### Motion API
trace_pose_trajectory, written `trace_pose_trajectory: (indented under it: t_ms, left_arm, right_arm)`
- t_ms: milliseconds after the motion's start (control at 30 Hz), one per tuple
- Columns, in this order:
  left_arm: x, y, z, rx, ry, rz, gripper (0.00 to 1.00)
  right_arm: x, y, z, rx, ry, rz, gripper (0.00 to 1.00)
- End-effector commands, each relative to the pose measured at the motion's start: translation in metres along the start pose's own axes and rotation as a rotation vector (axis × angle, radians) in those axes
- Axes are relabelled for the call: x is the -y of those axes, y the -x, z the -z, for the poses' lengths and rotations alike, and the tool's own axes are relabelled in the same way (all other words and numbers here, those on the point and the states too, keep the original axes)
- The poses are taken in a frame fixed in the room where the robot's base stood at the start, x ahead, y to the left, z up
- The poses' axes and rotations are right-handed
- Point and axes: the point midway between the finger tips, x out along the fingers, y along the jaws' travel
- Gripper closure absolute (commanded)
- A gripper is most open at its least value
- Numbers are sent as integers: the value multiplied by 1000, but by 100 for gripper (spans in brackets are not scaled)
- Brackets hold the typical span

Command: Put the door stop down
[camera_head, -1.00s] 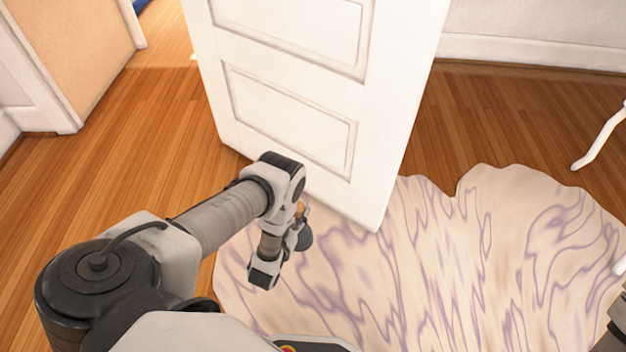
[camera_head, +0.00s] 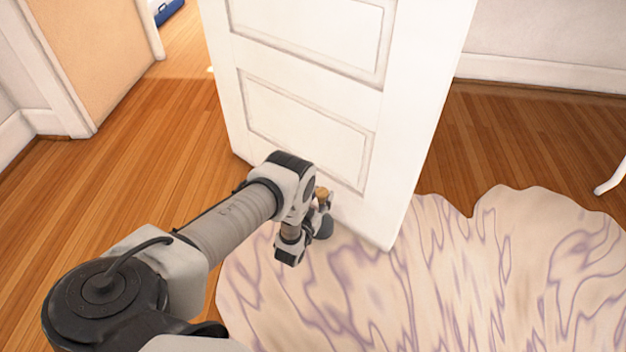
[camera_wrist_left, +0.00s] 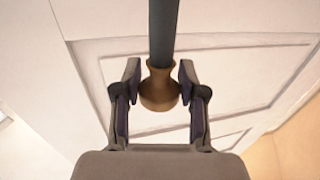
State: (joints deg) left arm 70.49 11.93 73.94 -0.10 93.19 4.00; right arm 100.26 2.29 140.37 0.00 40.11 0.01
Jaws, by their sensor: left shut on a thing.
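The door stop (camera_head: 322,192) has a tan-brown, flared knob and a dark grey part. My left gripper (camera_head: 323,206) is shut on it, close to the lower panel of the white door (camera_head: 310,125). In the left wrist view, the brown knob of the door stop (camera_wrist_left: 159,92) sits between the two fingers of my left gripper (camera_wrist_left: 160,72), and its dark grey stem runs up out of the picture. Whether its dark end touches the rug or the door is partly hidden and cannot be told. My right gripper is not in view.
A cream rug (camera_head: 460,280) with purple veining lies under and beside the door. Bare wooden floor (camera_head: 150,160) is clear to the left. A white curved furniture leg (camera_head: 610,178) stands at the right edge. A blue object (camera_head: 167,10) lies far back beyond the doorway.

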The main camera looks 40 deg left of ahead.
Motion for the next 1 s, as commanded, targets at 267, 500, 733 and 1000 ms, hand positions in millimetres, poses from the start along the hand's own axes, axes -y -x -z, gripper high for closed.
trace_pose_trajectory:
  t_ms: [267,500,733,1000]
  left_arm:
    - [0,-16,1,-7,0,0,100]
    - [-1,-25,-10,-5,0,0,100]
    - [-1,-25,-33,-6,0,0,100]
    - [-1,-25,-35,-6,0,0,100]
  right_arm:
    - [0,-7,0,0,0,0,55]
    - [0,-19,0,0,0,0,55]
    - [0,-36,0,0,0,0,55]
    - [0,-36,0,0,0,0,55]
